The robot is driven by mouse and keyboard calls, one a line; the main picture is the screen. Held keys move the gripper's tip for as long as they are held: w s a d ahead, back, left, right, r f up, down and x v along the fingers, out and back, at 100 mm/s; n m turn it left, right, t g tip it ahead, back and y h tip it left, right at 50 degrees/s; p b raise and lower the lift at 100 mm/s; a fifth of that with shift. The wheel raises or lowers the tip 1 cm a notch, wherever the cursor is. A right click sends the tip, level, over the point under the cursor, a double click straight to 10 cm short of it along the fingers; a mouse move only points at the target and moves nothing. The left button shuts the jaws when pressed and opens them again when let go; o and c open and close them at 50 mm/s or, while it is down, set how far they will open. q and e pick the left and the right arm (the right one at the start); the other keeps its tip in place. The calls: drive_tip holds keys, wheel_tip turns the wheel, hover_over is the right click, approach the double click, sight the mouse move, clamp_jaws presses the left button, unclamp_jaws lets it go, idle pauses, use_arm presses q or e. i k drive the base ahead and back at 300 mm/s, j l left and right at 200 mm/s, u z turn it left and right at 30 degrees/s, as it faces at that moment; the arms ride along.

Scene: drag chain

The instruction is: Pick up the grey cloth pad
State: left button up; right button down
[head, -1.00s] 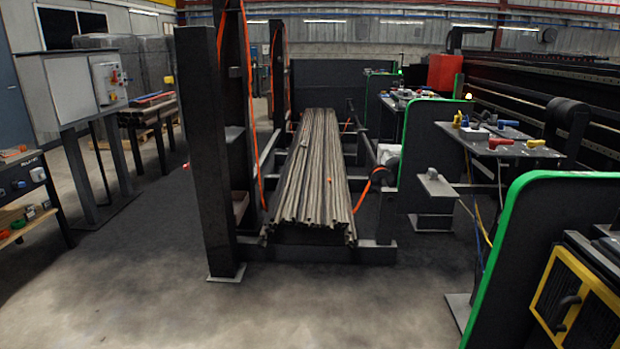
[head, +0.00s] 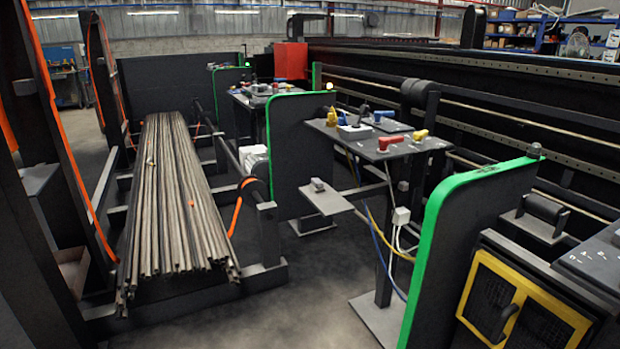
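I cannot make out a grey cloth pad for certain in the head view. A dark table (head: 372,140) on a post stands right of centre. On it lie red-handled tools (head: 389,139), a yellow tool (head: 332,117) and a small grey-white item (head: 354,132) too small to identify. Neither of my grippers is in view.
A rack with a bundle of long metal bars (head: 175,205) stands at the left. Green-edged dark panels (head: 297,155) stand beside the table, with a yellow-framed black unit (head: 522,305) at the lower right. Cables (head: 372,235) hang below the table. Grey floor (head: 300,315) is clear at the front middle.

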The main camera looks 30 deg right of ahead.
sight(316, 185)
drive_tip(key=i+z, duration=0.15)
drive_tip(key=i, duration=0.45)
drive_tip(key=i+j+z, duration=0.1)
drive_tip(key=i, duration=0.5)
